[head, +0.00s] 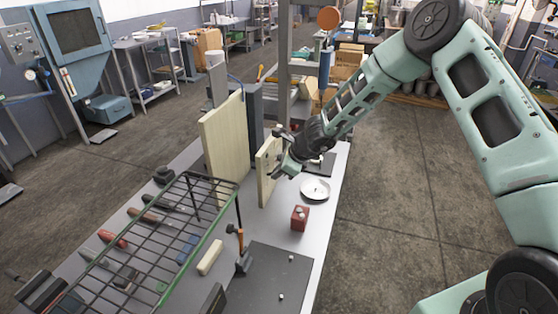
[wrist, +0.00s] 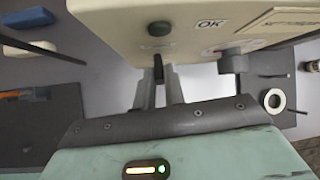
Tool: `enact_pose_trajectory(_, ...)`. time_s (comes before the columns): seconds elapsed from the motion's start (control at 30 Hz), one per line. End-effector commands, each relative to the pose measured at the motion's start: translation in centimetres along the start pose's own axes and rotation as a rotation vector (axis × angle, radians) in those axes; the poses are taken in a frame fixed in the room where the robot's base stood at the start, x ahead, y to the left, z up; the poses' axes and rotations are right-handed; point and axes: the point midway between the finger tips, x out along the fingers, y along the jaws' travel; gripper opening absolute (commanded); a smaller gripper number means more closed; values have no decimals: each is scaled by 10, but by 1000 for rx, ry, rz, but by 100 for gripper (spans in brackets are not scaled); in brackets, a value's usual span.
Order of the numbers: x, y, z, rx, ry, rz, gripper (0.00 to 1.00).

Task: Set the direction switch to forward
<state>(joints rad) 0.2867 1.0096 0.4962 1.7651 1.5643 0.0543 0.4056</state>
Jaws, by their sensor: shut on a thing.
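A cream upright panel (head: 265,176) stands on the grey bench, and my gripper (head: 277,172) is at its right-hand face. In the wrist view the panel (wrist: 110,12) fills the top, with an "OK" label, a dark green button and a grey knob (wrist: 232,64). My gripper (wrist: 158,88) is just below the panel, its two fingers closed on a small dark lever (wrist: 158,66), which appears to be the direction switch. The lever's position and any direction marks cannot be read. The head view hides the lever behind my gripper.
A white dish (head: 315,189) and a red block (head: 299,217) sit right of the panel. A larger cream board (head: 225,150) stands behind it. A wire rack (head: 160,235) with a green edge fills the front left. A dark mat (head: 265,285) lies at the near end.

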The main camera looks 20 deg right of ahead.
Motion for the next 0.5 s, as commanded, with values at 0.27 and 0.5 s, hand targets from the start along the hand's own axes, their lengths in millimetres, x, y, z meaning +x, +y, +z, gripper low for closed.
enact_pose_trajectory(0.27, -2, -1, 2, -5, 36, 5, 0)
enact_pose_trajectory(0.5, 0, -1, 1, -4, 42, 6, 0)
